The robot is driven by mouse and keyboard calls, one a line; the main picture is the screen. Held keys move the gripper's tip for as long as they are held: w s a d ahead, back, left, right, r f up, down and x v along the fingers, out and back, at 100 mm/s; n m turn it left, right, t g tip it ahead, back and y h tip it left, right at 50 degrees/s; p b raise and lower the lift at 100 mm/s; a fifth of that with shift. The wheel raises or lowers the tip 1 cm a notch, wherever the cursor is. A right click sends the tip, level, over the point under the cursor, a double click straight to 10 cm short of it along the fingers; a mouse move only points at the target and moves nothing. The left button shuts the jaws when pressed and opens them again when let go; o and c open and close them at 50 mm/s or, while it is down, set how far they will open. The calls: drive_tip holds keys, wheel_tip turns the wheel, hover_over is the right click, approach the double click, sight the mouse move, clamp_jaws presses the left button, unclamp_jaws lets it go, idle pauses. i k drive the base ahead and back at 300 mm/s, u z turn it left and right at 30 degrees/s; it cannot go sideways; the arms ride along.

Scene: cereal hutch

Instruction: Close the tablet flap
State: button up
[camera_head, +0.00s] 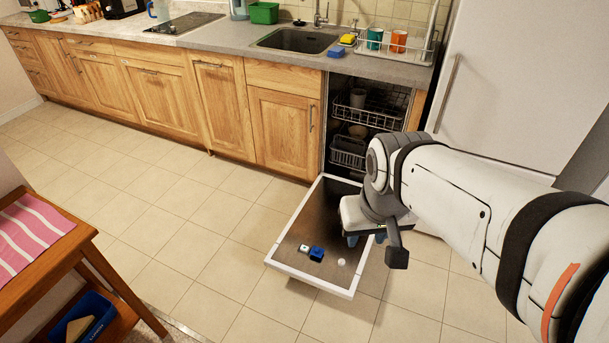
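The dishwasher door (288,224) is folded down, its dark inner face up with a white rim. Near its outer end sits a small blue piece (317,254), which looks like the tablet flap. A small white piece (304,248) with a dark spot lies just left of it. The view is too small to tell the flap's exact angle. My gripper (366,240) points down over the right side of the door, to the right of the blue piece and apart from it. Its two bluish fingertips look spread, with nothing seen between them. My arm hides the door's right part.
A round white cap (341,262) is on the door near the blue piece. The dishwasher racks (365,115) hold dishes behind the door. A wooden table (60,250) with a striped cloth stands at the left. The tiled floor between is clear.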

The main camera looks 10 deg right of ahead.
sight(317, 251)
drive_tip(key=u, duration=2.3)
drive_tip(key=i, duration=1.45)
drive_tip(key=z, duration=3.75)
drive_tip(key=i, duration=0.65)
drive_tip(key=u, duration=0.1)
